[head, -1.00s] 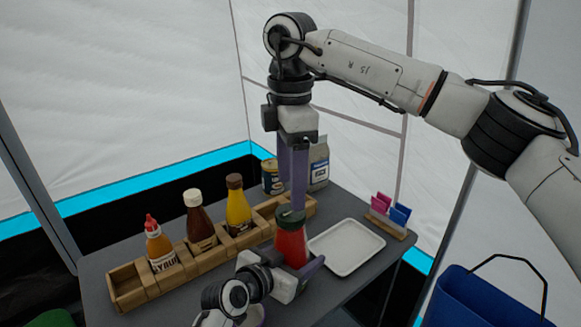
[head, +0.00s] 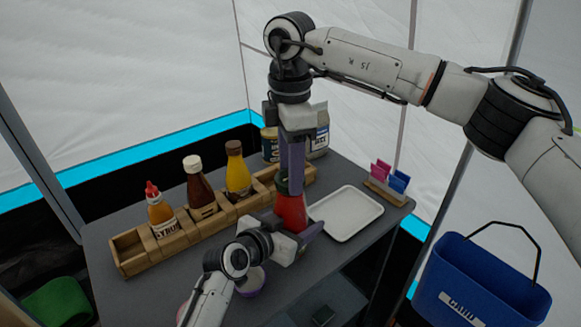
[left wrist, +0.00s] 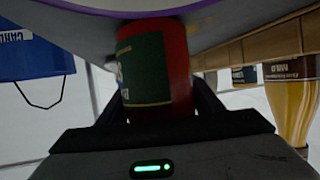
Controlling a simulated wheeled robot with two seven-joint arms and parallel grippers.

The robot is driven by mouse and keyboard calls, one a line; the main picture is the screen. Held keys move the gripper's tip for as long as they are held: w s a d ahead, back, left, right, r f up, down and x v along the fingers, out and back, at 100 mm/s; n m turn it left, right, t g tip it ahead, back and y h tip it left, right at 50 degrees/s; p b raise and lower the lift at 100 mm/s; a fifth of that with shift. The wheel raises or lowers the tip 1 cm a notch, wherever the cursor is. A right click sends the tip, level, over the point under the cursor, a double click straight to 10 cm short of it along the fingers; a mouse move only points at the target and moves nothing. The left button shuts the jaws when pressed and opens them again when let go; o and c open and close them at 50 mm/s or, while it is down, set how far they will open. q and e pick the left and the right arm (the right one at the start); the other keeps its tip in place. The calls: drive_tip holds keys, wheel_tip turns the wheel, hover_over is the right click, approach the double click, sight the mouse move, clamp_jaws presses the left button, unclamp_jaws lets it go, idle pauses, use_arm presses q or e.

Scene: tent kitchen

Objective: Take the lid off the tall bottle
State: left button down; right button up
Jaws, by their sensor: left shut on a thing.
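The tall red bottle (head: 291,212) with a dark green lid (head: 282,187) stands upright over the grey table, left of the white tray. In the left wrist view the bottle (left wrist: 178,75) shows its dark green label between my left fingers. My left gripper (head: 298,235) is shut on the bottle's body from the near side. My right gripper (head: 291,185) points straight down, its purple fingers level with the lid and covering part of it. Whether they are closed on it is hidden.
A wooden rack (head: 130,252) holds a syrup bottle (head: 160,213), a brown bottle (head: 199,187) and a yellow bottle (head: 238,175). A white tray (head: 347,213) lies right of the bottle. A can (head: 269,147) and a bag (head: 319,130) stand behind. A blue bucket (head: 475,280) is at right.

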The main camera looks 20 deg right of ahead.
drive_tip(key=n, duration=0.3)
drive_tip(key=shift+n, duration=0.4)
drive_tip(key=n, duration=1)
drive_tip(key=shift+n, duration=0.4)
drive_tip(key=n, duration=0.6)
drive_tip(key=shift+a+r, duration=0.1)
drive_tip(key=n, duration=1.9)
drive_tip(key=shift+n, duration=0.4)
drive_tip(key=n, duration=1)
drive_tip(key=shift+r, duration=0.1)
drive_tip(key=n, duration=0.3)
drive_tip(key=shift+n, duration=0.4)
drive_tip(key=shift+r, duration=0.15)
